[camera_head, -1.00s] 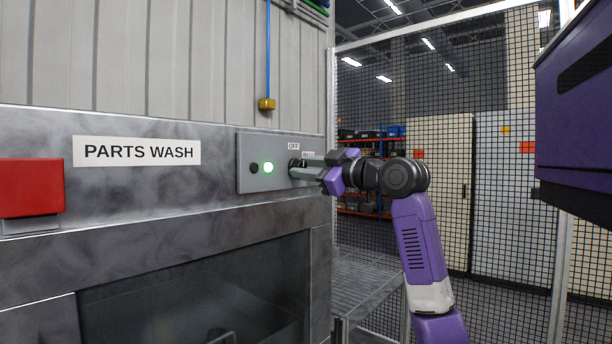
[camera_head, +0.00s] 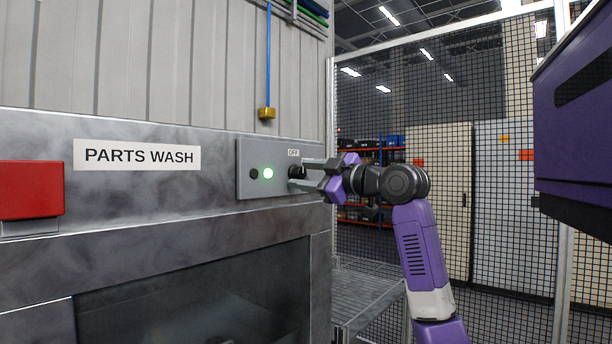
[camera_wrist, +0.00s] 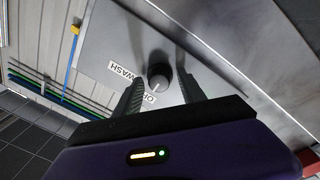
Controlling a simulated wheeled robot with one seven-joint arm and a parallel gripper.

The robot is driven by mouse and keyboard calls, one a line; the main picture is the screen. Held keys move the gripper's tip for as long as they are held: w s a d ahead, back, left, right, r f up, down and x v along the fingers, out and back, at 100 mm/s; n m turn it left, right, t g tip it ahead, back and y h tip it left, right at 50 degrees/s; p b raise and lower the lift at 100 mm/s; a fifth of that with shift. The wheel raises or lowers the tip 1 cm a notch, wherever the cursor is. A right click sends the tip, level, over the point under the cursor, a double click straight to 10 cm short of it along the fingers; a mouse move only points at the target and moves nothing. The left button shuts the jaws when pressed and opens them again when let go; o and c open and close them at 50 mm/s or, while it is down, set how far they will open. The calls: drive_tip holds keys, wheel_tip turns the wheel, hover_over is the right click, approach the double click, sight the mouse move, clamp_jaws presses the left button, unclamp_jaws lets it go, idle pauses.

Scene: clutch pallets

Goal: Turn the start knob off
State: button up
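The start knob (camera_head: 296,172) is a small dark knob on the grey control panel (camera_head: 246,184). In the wrist view the knob (camera_wrist: 159,74) is round and black, with a pale pointer mark toward the partly hidden OFF label (camera_wrist: 150,99). The WASH label (camera_wrist: 122,71) lies to its left. In the wrist view, gaps show between knob and fingers.
The PARTS WASH machine (camera_head: 120,220) fills the left, with a red box (camera_head: 30,189) on its front. A blue cord with a yellow end (camera_head: 266,113) hangs above the panel. A mesh fence (camera_head: 440,100) stands behind my arm.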

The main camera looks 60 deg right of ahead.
drive_tip(key=shift+s, duration=0.1)
drive_tip(key=b+v, duration=0.1)
drive_tip(key=v, duration=0.6)
drive_tip(key=shift+s, duration=0.3)
idle(0.5)
